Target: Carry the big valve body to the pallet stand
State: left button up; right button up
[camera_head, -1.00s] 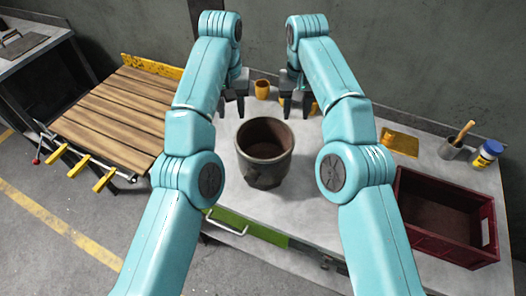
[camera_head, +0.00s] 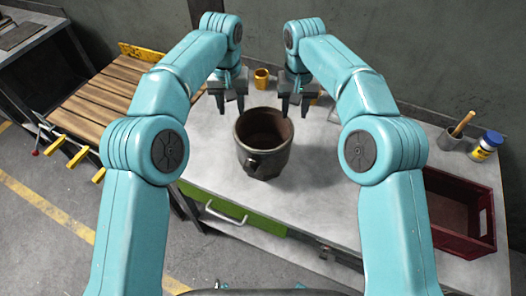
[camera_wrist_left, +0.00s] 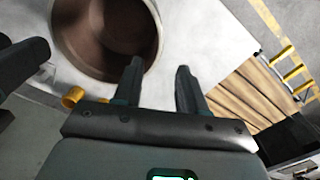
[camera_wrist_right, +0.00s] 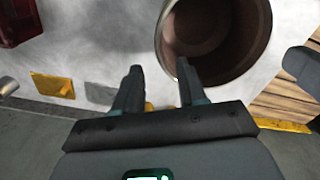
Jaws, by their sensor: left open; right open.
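The big valve body (camera_head: 262,160) is a dark grey, hollow round vessel with a brown inside, upright on the light workbench (camera_head: 320,185). Its open mouth shows in the left wrist view (camera_wrist_left: 78,68) and the right wrist view (camera_wrist_right: 262,50). My left gripper (camera_head: 231,106) is open and empty, behind and left of the rim. My right gripper (camera_head: 294,108) is open and empty, behind and right of the rim. In the wrist views, one finger of each gripper overlaps the rim; I cannot tell whether they touch. The pallet stand (camera_head: 95,105) has wooden slats and stands left of the bench.
A dark red crate (camera_head: 489,225) is on the bench at right. A grey pot with a wooden handle (camera_head: 452,140) and a blue-lidded jar (camera_head: 486,146) stand behind it. A yellow cup (camera_head: 261,77) is at the back. Yellow prongs (camera_head: 78,158) project from the pallet stand's front.

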aim_at(235, 126)
pick_arm(q)
jog(key=f, duration=1.1)
jog(key=shift+w+d+f, duration=0.1)
jog(key=shift+w+f, duration=0.15)
jog(key=shift+f, duration=0.1)
pick_arm(e)
jog(key=f, duration=1.1)
jog(key=shift+w+d+f, duration=0.15)
jog(key=shift+w+f, duration=0.15)
jog(key=shift+f, duration=0.05)
pick_arm(q)
jog(key=shift+f, duration=0.1)
pick_arm(e)
jog(key=shift+f, duration=0.15)
pick_arm(q)
jog(key=shift+s, duration=0.2)
pick_arm(e)
jog(key=shift+s, duration=0.2)
pick_arm(q)
jog(key=shift+w, duration=0.15)
jog(key=shift+c, duration=1)
pick_arm(e)
jog(key=shift+w, duration=0.15)
jog(key=shift+c, duration=1)
pick_arm(q)
grip_shut()
pick_arm(e)
grip_shut()
